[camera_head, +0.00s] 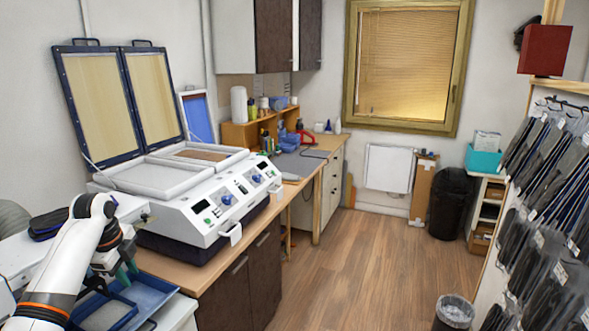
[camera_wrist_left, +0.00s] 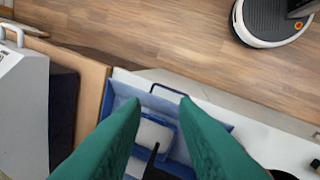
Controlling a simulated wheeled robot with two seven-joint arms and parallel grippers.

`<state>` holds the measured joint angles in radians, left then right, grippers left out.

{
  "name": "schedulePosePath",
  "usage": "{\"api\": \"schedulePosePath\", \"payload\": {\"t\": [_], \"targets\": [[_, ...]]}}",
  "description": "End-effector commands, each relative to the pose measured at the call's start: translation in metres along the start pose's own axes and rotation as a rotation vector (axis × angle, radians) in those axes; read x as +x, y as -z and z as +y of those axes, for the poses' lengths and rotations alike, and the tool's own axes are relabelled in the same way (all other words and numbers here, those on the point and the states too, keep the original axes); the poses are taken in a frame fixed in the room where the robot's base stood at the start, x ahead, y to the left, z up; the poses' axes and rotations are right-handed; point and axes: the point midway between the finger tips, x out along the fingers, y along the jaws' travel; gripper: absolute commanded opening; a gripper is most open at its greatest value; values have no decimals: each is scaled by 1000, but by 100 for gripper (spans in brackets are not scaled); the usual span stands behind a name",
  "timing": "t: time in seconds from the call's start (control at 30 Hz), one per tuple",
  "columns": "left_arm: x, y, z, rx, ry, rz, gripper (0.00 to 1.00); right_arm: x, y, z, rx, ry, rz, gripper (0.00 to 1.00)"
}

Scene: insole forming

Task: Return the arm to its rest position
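My left gripper (camera_head: 126,271) hangs at the lower left of the head view, over a blue tray (camera_head: 160,287). In the left wrist view, the green fingers of my left gripper (camera_wrist_left: 160,106) stand apart with nothing held between them. The blue tray (camera_wrist_left: 119,88) is below the fingers. A blue frame with a handle and a pale middle (camera_wrist_left: 154,133) lies in it, partly hidden by the fingers. My right gripper is in neither view.
A white forming machine (camera_head: 210,208) with two raised lids (camera_head: 120,98) stands on the wooden counter beside my left arm. Packaged insoles (camera_head: 545,160) hang on a rack at the right. A bin (camera_head: 454,312) stands on the floor. The middle floor is clear.

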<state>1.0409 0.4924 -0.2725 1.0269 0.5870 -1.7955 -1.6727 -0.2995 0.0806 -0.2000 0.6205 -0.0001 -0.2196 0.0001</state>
Motion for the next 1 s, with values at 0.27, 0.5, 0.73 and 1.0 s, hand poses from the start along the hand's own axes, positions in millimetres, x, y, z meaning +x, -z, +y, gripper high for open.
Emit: {"api": "schedulePosePath", "payload": {"t": [0.27, 0.5, 0.73, 1.0], "targets": [[126, -90, -101, -270, 12, 59, 27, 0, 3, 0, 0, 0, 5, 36], [172, -156, -216, -599, -21, 35, 27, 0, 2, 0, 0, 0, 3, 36], [163, -194, -316, -958, -51, -9, 27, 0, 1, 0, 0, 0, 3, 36], [137, -208, -374, -1226, -71, -34, 27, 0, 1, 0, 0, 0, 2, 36]]}}
